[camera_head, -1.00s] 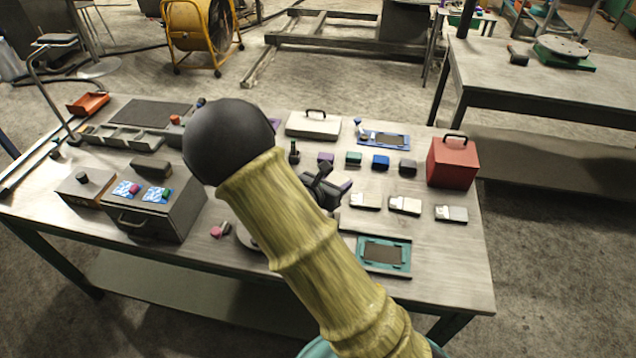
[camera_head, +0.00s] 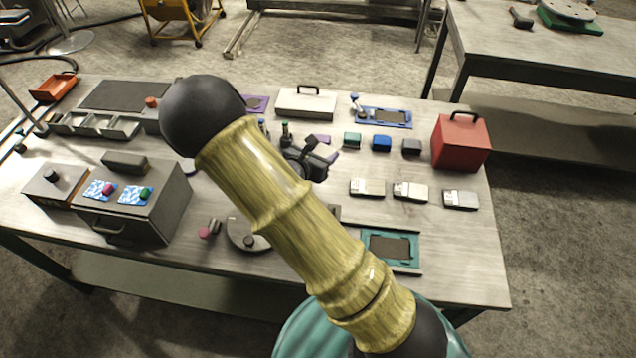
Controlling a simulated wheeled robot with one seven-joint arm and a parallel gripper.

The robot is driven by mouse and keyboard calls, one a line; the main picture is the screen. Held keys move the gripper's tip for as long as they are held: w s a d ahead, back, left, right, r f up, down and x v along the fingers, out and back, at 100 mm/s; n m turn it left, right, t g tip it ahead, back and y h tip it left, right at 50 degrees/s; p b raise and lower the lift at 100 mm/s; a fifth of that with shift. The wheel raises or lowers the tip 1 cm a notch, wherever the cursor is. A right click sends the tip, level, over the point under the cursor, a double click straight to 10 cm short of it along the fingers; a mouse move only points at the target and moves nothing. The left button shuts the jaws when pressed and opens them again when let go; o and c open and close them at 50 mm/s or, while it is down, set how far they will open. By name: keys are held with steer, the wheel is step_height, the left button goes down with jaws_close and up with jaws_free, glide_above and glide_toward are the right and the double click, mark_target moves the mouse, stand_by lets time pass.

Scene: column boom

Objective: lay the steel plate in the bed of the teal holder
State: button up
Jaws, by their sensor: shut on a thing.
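The teal holder (camera_head: 418,248) lies flat at the front right of the table, with a dark rectangular bed in its middle. My gripper (camera_head: 318,162) is black and sits over the middle of the table, behind and left of the holder, partly hidden by my arm. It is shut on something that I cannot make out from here. Three flat pale metal pieces with labels, a left one (camera_head: 367,187), a middle one (camera_head: 410,191) and a right one (camera_head: 460,199), lie in a row behind the holder. I cannot tell whether one is the steel plate.
A red box (camera_head: 460,143) stands at the right end. Small blocks, including a green one (camera_head: 352,139) and a blue one (camera_head: 381,143), lie behind the pale pieces. A blue holder (camera_head: 393,117) and a white case (camera_head: 306,103) are farther back. A grey drawer box (camera_head: 140,215) stands left.

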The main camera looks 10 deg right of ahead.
steer(key=shift+s+d+f, duration=0.15)
steer(key=shift+f, duration=0.3)
steer(key=shift+f+p, duration=0.3)
steer(key=shift+f, duration=2.05)
steer(key=shift+f, duration=0.15)
steer(key=shift+f+p, duration=0.3)
steer(key=shift+f, duration=1.65)
